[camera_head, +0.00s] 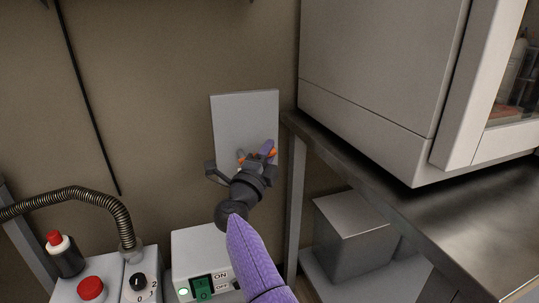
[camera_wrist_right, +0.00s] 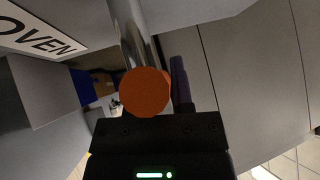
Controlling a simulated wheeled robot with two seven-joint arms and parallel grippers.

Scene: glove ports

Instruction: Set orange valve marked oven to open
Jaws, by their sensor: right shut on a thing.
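The orange valve (camera_head: 272,152) is on a pale wall panel (camera_head: 245,112) in the head view, mostly hidden by my right gripper. In the right wrist view its round orange end (camera_wrist_right: 143,92) faces the camera, in front of a shiny metal pipe (camera_wrist_right: 132,35). A white label reading OVEN (camera_wrist_right: 42,36) is at the upper left there. My right gripper (camera_head: 257,157) is shut on the orange valve; one dark finger shows beside it in the wrist view. The lever's exact angle is hard to tell. My left gripper is not in view.
A large pale cabinet (camera_head: 380,75) stands on a metal bench (camera_head: 450,210) right of the panel, its edge close to my gripper. Below are a switch box (camera_head: 200,250) and a box with a red button (camera_head: 90,288) and hose (camera_head: 75,195).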

